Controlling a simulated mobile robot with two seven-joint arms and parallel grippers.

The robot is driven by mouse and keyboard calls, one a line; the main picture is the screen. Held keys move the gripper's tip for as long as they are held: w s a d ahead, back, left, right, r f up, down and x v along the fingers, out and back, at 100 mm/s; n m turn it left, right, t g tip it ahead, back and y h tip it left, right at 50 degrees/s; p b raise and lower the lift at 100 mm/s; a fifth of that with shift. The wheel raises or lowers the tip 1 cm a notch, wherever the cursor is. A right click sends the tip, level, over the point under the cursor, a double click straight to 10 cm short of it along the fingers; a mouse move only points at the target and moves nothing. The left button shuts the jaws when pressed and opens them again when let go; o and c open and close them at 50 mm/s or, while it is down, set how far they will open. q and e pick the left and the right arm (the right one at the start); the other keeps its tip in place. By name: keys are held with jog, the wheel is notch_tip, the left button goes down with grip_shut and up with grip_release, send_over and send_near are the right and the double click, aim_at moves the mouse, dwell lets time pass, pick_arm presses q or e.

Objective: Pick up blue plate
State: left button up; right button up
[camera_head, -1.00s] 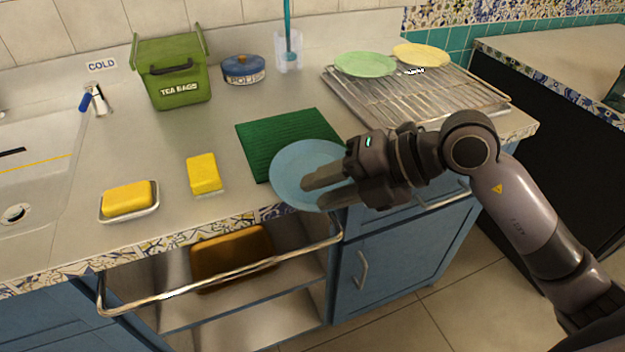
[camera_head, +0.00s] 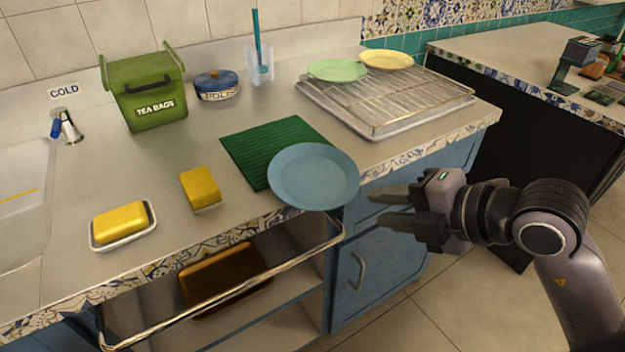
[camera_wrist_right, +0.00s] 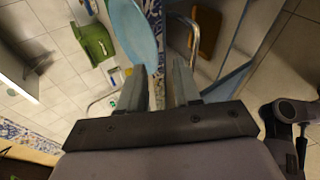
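The blue plate (camera_head: 313,176) lies partly on the green ribbed mat (camera_head: 262,147) and reaches over the counter's front edge. My right gripper (camera_head: 374,207) is just right of the plate, off the counter's front, with its two fingers apart and nothing between them. In the right wrist view the blue plate (camera_wrist_right: 134,32) shows at the top, ahead of the open fingers (camera_wrist_right: 163,80). I see no contact between the fingers and the plate. My left gripper is not in view.
A yellow sponge (camera_head: 200,187) and another sponge in a white dish (camera_head: 122,225) lie left. A wire rack (camera_head: 400,100) with a green plate (camera_head: 338,70) and a yellow plate (camera_head: 387,59) stands behind.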

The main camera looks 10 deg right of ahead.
jog(key=x, duration=0.6)
jog(key=shift+w+a+r, duration=0.15)
jog(key=shift+w+a, duration=0.1)
jog(key=shift+w, duration=0.3)
grip_shut()
